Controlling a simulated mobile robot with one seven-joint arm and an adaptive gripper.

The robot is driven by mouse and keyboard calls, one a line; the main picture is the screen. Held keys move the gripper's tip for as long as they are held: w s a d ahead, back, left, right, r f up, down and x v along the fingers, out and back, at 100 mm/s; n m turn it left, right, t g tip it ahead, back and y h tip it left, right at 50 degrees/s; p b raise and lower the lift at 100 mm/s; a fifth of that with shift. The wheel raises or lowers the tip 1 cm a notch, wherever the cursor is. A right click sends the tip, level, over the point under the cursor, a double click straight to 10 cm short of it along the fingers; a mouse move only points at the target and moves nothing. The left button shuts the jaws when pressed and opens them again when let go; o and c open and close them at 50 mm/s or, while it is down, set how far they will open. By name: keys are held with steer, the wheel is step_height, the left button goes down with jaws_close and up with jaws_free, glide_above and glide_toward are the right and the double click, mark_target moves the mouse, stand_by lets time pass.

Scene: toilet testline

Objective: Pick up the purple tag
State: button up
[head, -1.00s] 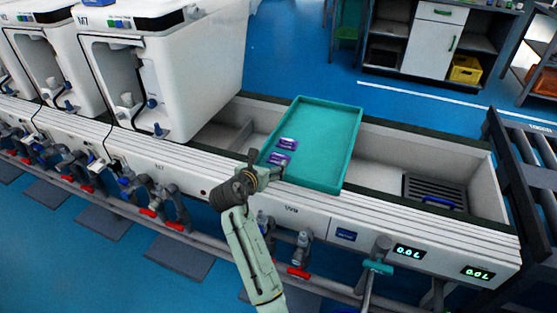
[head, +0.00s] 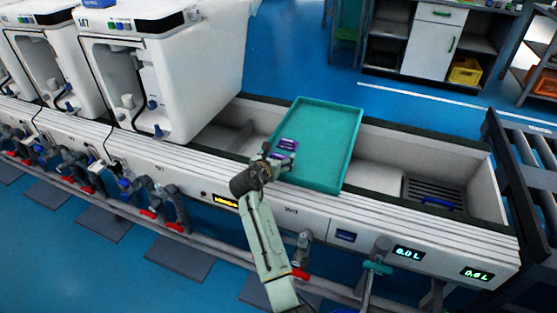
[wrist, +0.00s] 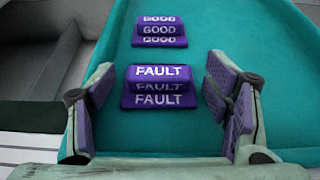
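Two purple tags lie in the teal tray (head: 335,118). In the wrist view the nearer tag (wrist: 159,87) reads FAULT and the farther tag (wrist: 160,30) reads GOOD. In the head view the farther tag shows (head: 288,144), and the nearer one is mostly hidden by my gripper (head: 275,160). In the wrist view my gripper (wrist: 165,110) is open, with its purple-padded fingers on either side of the FAULT tag. There is a gap between each finger and the tag. Nothing is held.
The tray rests across a long bench trough (head: 378,178) with raised walls. White toilet units (head: 175,75) stand to the left. A dark grate (head: 435,193) lies in the trough to the right. The tray's right side is empty.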

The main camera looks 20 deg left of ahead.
steer(key=shift+s+a+f, duration=0.1)
steer(key=shift+s+f, duration=0.05)
steer(key=shift+f, duration=0.15)
steer(key=c, duration=0.8)
